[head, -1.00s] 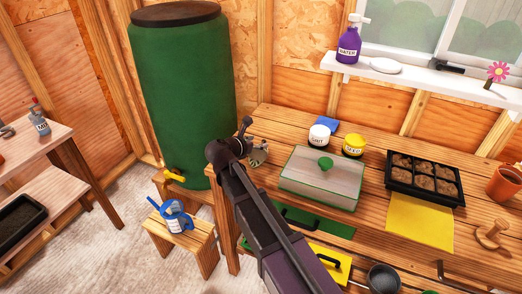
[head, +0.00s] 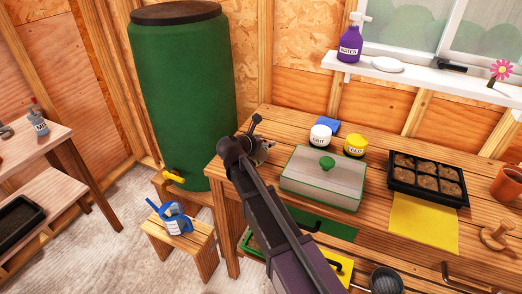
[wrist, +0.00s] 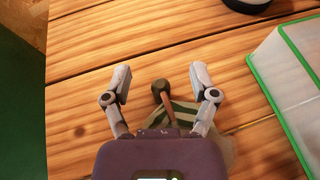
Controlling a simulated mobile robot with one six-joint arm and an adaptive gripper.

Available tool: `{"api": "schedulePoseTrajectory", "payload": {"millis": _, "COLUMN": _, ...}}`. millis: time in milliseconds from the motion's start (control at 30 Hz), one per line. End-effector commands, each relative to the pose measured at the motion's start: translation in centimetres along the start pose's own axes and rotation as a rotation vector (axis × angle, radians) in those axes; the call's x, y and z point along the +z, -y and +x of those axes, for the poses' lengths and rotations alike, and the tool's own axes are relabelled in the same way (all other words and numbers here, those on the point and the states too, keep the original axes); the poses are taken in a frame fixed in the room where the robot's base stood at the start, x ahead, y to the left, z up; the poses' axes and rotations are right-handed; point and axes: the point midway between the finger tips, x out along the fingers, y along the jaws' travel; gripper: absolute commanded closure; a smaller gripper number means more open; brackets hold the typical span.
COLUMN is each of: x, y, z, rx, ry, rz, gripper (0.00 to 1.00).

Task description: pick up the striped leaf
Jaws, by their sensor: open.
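The striped leaf (wrist: 183,108), green and pale with a brown stem ending in a thick knob, lies on the wooden bench in the wrist view. My gripper (wrist: 162,74) is open. Its two fingers stand left and right of the stem, with clear space on both sides. The near part of the leaf is hidden under the gripper body. In the head view my gripper (head: 262,150) is over the bench's left end, and I cannot make out the leaf clearly there.
A translucent box with green edges (head: 316,178) stands just right of the gripper. A white jar (head: 320,136), yellow jar (head: 355,146) and blue cloth (head: 328,123) are behind it. A black seedling tray (head: 428,200) is further right. A green barrel (head: 183,100) stands left.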

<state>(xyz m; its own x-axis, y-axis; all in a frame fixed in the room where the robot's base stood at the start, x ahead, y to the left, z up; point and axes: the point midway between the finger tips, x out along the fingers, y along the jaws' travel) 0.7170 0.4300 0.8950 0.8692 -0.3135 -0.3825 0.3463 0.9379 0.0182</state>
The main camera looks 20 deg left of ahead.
Motion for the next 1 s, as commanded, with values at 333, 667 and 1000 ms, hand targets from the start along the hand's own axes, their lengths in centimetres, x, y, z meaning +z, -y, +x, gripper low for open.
{"api": "schedulePoseTrajectory", "payload": {"millis": 333, "x": 0.01, "y": 0.04, "z": 0.04, "rx": -0.001, "ry": 0.0, "rz": 0.0, "gripper": 0.89}}
{"api": "schedulePoseTrajectory", "payload": {"millis": 667, "x": 0.01, "y": 0.06, "z": 0.06, "rx": -0.001, "ry": 0.0, "rz": 0.001, "gripper": 0.92}}
{"api": "schedulePoseTrajectory", "payload": {"millis": 1000, "x": 0.62, "y": 0.07, "z": -0.16, "rx": -0.002, "ry": 0.0, "rz": 0.001, "gripper": 0.92}}
